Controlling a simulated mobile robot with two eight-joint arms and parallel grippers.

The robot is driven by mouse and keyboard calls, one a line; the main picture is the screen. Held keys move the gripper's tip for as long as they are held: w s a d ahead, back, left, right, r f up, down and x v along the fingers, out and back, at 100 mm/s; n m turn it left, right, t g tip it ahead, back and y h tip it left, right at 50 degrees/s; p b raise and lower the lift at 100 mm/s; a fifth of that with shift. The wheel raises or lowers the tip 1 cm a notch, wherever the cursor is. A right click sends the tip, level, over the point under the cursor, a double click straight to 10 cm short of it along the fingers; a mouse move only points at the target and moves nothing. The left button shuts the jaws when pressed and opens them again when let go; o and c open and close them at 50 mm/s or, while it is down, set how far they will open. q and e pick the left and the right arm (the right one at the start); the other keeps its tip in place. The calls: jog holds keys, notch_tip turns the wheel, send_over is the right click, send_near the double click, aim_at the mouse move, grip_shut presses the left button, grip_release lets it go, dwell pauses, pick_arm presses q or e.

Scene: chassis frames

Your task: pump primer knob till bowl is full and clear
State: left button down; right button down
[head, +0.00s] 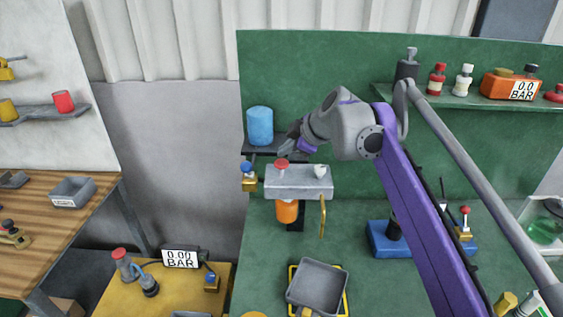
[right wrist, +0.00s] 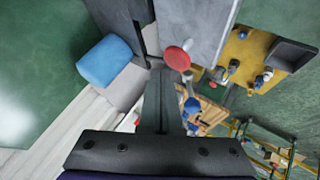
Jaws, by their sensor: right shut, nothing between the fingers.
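The red round primer knob (head: 282,163) sits on top of a grey filter head (head: 298,181) mounted on the green panel. An orange bowl (head: 287,211) hangs under the head; its fill level cannot be told. My right gripper (head: 286,150) is shut and empty, just above the knob. In the right wrist view the shut fingers (right wrist: 160,75) point toward the red knob (right wrist: 178,57), a little to one side of it; whether they touch cannot be told. My left gripper is not in view.
A blue cylinder (head: 260,126) stands on a dark shelf behind the knob. A blue-topped brass valve (head: 248,176) is left of the head, and a bent brass pipe (head: 322,217) hangs at its right. A grey tray (head: 317,286) lies below.

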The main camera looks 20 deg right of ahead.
aim_at(285, 163)
jog(key=shift+f, duration=0.2)
jog(key=shift+f, duration=0.25)
